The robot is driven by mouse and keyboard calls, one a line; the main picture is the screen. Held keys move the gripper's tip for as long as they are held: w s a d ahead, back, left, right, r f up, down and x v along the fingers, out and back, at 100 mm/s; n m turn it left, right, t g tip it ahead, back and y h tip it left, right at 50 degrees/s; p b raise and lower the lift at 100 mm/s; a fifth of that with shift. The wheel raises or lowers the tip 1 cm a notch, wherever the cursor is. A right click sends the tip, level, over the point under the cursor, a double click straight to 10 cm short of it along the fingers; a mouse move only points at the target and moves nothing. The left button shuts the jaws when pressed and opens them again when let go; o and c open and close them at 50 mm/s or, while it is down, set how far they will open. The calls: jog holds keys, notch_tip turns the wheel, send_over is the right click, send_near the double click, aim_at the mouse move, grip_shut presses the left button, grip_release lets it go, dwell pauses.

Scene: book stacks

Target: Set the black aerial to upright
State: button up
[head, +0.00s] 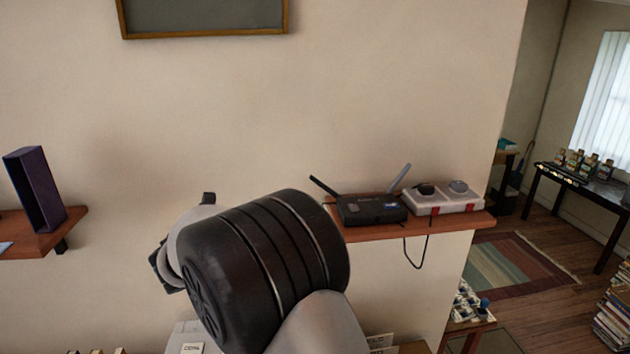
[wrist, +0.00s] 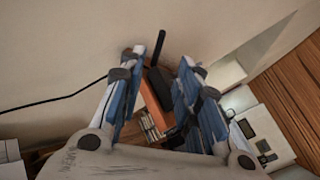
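The black router (head: 370,209) sits on a wooden wall shelf (head: 400,231). Its black aerial (head: 323,187) leans well over to the left. A grey aerial (head: 400,178) on its other side leans right. In the wrist view the router (wrist: 158,86) and the black aerial (wrist: 160,46) show between and beyond my fingers. My gripper (wrist: 172,52) is open, with blue-padded fingers spread and nothing between the pads that I can see touching. In the head view my arm's dark wrist hides the fingers. The grey aerial cannot be made out in the wrist view.
A pale box with two round knobs (head: 445,199) stands right of the router on the same shelf. A black cable (head: 427,249) hangs below. Another shelf at left holds a dark purple upright case (head: 36,190). The wall above the router is clear.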

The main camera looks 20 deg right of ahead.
aim_at(318, 183)
jog(key=x, duration=1.4)
jog(key=shift+d, duration=0.15)
jog(key=shift+c, duration=0.6)
grip_shut()
